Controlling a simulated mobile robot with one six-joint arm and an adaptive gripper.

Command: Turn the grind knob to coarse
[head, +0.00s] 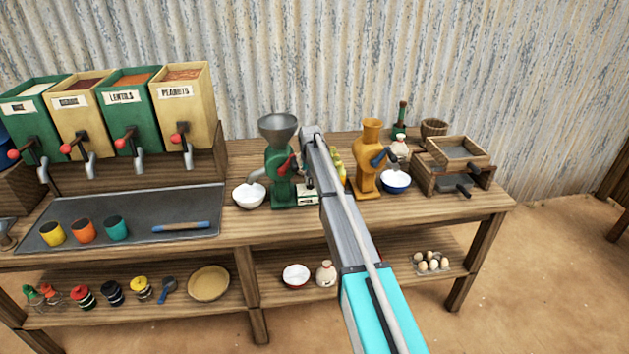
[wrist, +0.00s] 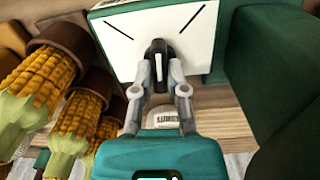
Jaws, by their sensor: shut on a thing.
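A green grinder (head: 283,165) with a metal funnel and a red-handled crank stands on the counter, left of my arm. In the wrist view a black knob (wrist: 159,50) sits on a white plate (wrist: 125,40) that has two slanted black marks, one on each side. My gripper (wrist: 160,82) is shut on the knob. The knob's long side runs roughly upright in that view, between the two marks. In the head view my arm hides the gripper and the knob.
Corn cobs (wrist: 45,85) in brown holders stand close to my gripper's left in the wrist view, with a green block (wrist: 275,75) at right. A white bowl (head: 249,195) stands by the grinder. An orange mill (head: 369,160) stands right of my arm.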

